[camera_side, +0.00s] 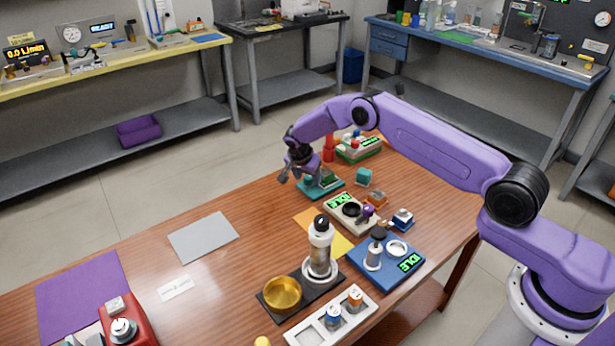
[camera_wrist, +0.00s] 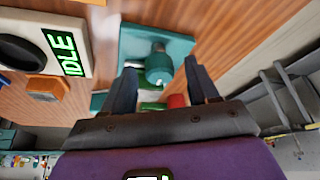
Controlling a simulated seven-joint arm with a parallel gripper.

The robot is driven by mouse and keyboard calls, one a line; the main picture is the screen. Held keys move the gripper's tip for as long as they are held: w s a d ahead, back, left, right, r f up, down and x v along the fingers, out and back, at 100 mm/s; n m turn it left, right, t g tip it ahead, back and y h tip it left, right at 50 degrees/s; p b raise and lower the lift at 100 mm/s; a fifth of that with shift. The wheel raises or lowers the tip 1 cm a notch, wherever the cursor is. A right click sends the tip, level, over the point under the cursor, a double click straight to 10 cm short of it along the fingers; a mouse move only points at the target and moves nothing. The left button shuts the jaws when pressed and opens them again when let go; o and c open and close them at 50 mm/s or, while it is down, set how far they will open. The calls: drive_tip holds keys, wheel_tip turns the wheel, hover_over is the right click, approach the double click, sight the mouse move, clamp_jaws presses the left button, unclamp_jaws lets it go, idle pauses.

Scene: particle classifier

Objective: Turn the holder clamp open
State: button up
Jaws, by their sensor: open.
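A teal base plate (camera_side: 334,190) with a green part on it stands toward the far side of the wooden table; it seems to be the holder with its clamp. In the wrist view, the teal plate (camera_wrist: 130,42) carries a dark teal round knob (camera_wrist: 158,68). My gripper (camera_side: 297,180) is above and just left of the teal plate in the side view. In the wrist view, my gripper (camera_wrist: 160,78) has its two dark fingers apart, one on each side of the knob, with nothing held. Contact with the knob cannot be told.
A grey IDLE device (camera_side: 338,214), a teal cube (camera_side: 364,177) and a green-based device with red parts (camera_side: 358,152) stand close by. A blue IDLE device (camera_side: 385,280) and a black tray with a brass bowl (camera_side: 282,294) are nearer. The table's left-middle is mostly clear.

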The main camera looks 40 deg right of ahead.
drive_tip(key=shift+d+f, duration=0.1)
drive_tip(key=shift+c, duration=0.2)
drive_tip(key=c, duration=1)
drive_tip(key=shift+n, duration=0.4)
drive_tip(key=n, duration=0.2)
drive_tip(key=n+t+y, duration=0.1)
drive_tip(key=shift+s+d+n+t, duration=0.1)
drive_tip(key=shift+s+n+t, duration=0.05)
drive_tip(key=shift+n+t, duration=0.2)
drive_tip(key=n, duration=0.2)
drive_tip(key=n+y, duration=0.1)
drive_tip(key=n, duration=0.1)
drive_tip(key=shift+d+t+y, duration=0.1)
drive_tip(key=shift+t+y, duration=0.2)
drive_tip(key=shift+t, duration=0.05)
drive_tip(key=n+y, duration=0.1)
drive_tip(key=n, duration=0.4)
drive_tip(key=shift+d+y, duration=0.2)
drive_tip(key=shift+y, duration=0.2)
drive_tip(key=shift+n+y, duration=0.8)
drive_tip(key=shift+n, duration=1.35)
